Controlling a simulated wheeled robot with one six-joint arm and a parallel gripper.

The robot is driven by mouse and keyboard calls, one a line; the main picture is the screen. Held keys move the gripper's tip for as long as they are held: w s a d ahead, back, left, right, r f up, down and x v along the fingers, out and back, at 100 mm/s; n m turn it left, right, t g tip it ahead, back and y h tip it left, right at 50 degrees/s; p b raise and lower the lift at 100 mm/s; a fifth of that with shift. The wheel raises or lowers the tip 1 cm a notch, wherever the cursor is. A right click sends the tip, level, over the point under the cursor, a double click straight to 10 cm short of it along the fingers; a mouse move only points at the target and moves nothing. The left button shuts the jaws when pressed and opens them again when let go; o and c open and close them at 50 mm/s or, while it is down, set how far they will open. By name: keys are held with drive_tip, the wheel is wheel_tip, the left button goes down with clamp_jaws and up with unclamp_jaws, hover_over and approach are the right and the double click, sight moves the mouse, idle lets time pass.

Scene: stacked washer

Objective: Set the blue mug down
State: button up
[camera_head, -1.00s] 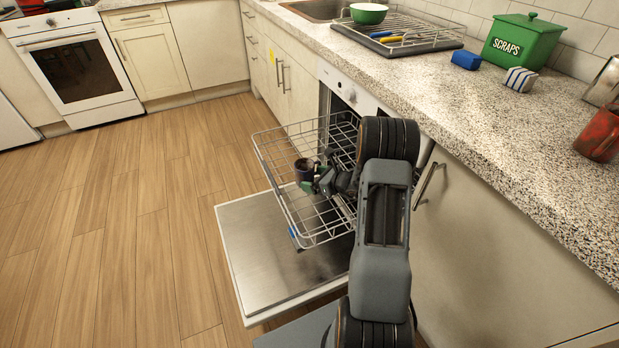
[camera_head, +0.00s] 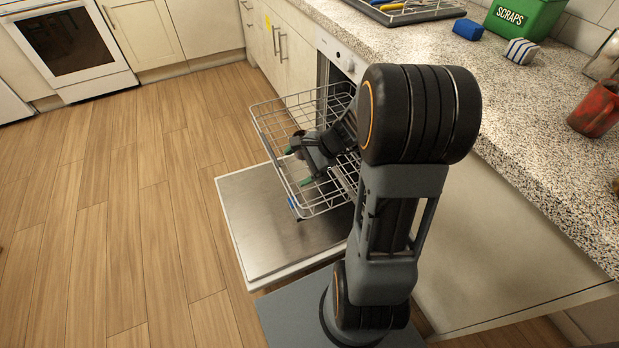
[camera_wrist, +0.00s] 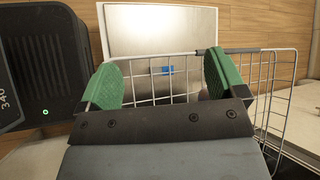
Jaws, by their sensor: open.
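My gripper (camera_head: 298,166) is over the wire dishwasher rack (camera_head: 263,118), with its green fingertips spread apart. In the wrist view, my gripper (camera_wrist: 162,80) is open and no mug shows between the fingers. The rack (camera_wrist: 270,85) and its wires show beyond and beside them. I cannot make out the blue mug now in either view; my gripper and arm cover part of the rack in the head view. The rack is pulled out above the lowered dishwasher door (camera_head: 255,235).
My arm crosses in front of the dishwasher. The speckled counter (camera_head: 530,130) holds a green scraps bin (camera_head: 522,16), a blue block (camera_head: 467,29), a striped sponge (camera_head: 521,52) and a red mug (camera_head: 597,110). The wooden floor (camera_head: 110,210) at left is clear.

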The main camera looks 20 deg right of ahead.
drive_tip(key=s+a+r+n+h, duration=0.2)
drive_tip(key=s+r+n+h, duration=0.5)
drive_tip(key=s+n, duration=0.4)
drive_tip(key=shift+a+n+g+h, duration=0.4)
drive_tip(key=shift+n+h, duration=0.2)
drive_tip(key=shift+n, duration=1.7)
drive_tip(key=shift+s+r, duration=0.1)
drive_tip(key=shift+r, duration=0.05)
